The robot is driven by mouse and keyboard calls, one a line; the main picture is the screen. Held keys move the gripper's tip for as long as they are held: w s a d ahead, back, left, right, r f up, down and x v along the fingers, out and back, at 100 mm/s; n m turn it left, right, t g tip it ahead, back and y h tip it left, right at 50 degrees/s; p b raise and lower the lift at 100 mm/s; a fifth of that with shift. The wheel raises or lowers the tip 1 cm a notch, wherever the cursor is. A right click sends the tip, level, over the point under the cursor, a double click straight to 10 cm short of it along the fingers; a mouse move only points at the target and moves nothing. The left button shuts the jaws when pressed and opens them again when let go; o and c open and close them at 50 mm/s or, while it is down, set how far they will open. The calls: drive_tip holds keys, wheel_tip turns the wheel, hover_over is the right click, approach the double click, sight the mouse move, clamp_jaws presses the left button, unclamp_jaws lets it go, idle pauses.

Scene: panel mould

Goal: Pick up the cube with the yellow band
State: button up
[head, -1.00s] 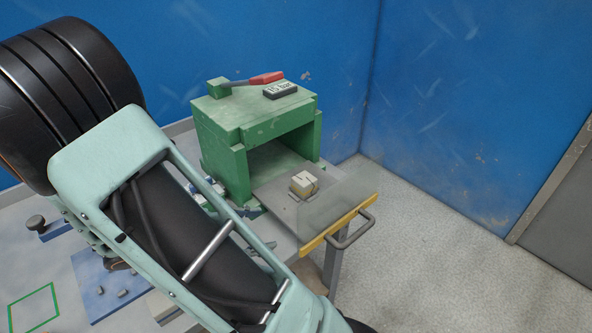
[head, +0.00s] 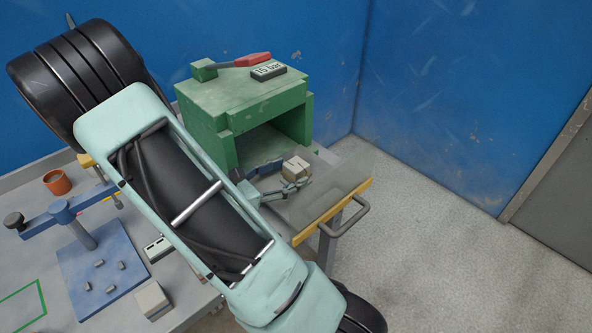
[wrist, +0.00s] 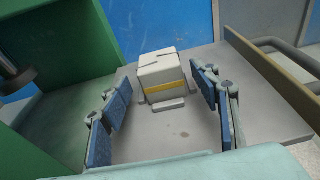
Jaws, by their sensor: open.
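The cube with the yellow band (wrist: 163,86) is pale grey-white with a grooved top. It sits upright on the grey tray (wrist: 160,145), among small grey stops at its base. The cube also shows in the head view (head: 297,166), on the tray in front of the green housing; its band cannot be made out there. My gripper (wrist: 162,92) is open, with one blue-padded finger to each side of the cube's near end. Gaps show between both fingers and the cube. In the head view my gripper (head: 279,177) is low over the tray, just on the near side of the cube.
The green housing (head: 245,97) stands left of and behind the tray, with a "15 bar" block (head: 268,70) and red-handled tool (head: 252,60) on top. A clear panel (head: 335,185) and yellow bar (head: 333,211) edge the tray's right. Another pale block (head: 152,299) is on the bench.

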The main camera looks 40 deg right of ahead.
sight(288, 173)
drive_tip(key=x, duration=0.3)
drive_tip(key=shift+s+d, duration=0.15)
drive_tip(key=shift+d, duration=0.05)
drive_tip(key=shift+c, duration=0.4)
drive_tip(key=c, duration=1.3)
